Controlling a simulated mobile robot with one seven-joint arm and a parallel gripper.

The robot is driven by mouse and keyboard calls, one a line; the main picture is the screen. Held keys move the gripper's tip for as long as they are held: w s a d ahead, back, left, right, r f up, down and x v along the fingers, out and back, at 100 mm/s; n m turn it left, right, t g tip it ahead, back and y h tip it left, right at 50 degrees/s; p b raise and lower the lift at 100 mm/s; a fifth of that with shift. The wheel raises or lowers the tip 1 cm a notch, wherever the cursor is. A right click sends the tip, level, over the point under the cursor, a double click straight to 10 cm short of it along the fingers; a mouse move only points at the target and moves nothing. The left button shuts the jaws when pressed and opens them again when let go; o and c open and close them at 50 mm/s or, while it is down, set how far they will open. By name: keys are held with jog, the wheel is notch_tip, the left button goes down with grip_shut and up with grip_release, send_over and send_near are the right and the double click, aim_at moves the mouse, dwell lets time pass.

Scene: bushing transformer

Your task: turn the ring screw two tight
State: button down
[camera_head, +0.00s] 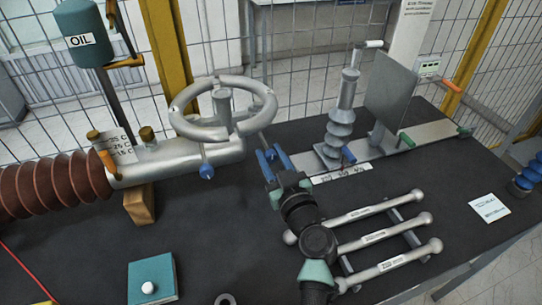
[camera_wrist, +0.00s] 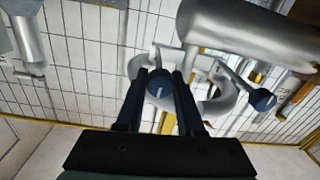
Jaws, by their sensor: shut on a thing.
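The grey ring (camera_head: 235,126) lies level above the silver cylinder (camera_head: 185,158) in the head view, and its curved rim (camera_wrist: 133,65) shows behind my fingers in the wrist view. One ring screw with a blue knob (camera_head: 206,171) sticks out at the ring's front and is free of my gripper; its knob appears right of my fingers in the wrist view (camera_wrist: 262,100). My gripper (camera_head: 270,152) is at the ring's right side. In the wrist view its dark fingers are shut on another blue screw knob (camera_wrist: 159,84). I cannot read which screw is numbered two.
A grey ribbed post (camera_head: 341,120) stands on a plate to the right of my gripper. A rack of silver rods (camera_head: 375,237) lies close to my arm. A teal box with a white button (camera_head: 152,280) sits at front left.

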jog(key=m+b, duration=0.2)
jog(key=m, duration=0.1)
jog(key=shift+f+m, duration=0.2)
jog(key=shift+m, duration=0.1)
jog(key=m+b, duration=0.2)
jog(key=m, duration=0.2)
jog(key=shift+m, duration=0.3)
jog(key=m, duration=0.4)
jog(key=shift+r+m, duration=0.15)
jog(key=shift+m, duration=0.25)
jog(key=m+p, duration=0.1)
jog(key=m, duration=0.3)
jog(key=shift+m+h, duration=0.3)
jog(key=m+p, duration=0.1)
jog(key=m, duration=0.2)
jog(key=shift+m+t, duration=0.3)
jog(key=shift+m, duration=0.1)
jog(key=m+p, duration=0.2)
jog(key=m, duration=0.2)
jog(key=shift+m, duration=0.3)
jog(key=m+p, duration=0.2)
jog(key=m, duration=0.2)
jog(key=shift+m+h+p, duration=0.3)
jog(key=shift+m+p, duration=0.05)
jog(key=shift+m, duration=0.05)
jog(key=m+p, duration=0.2)
jog(key=m, duration=0.2)
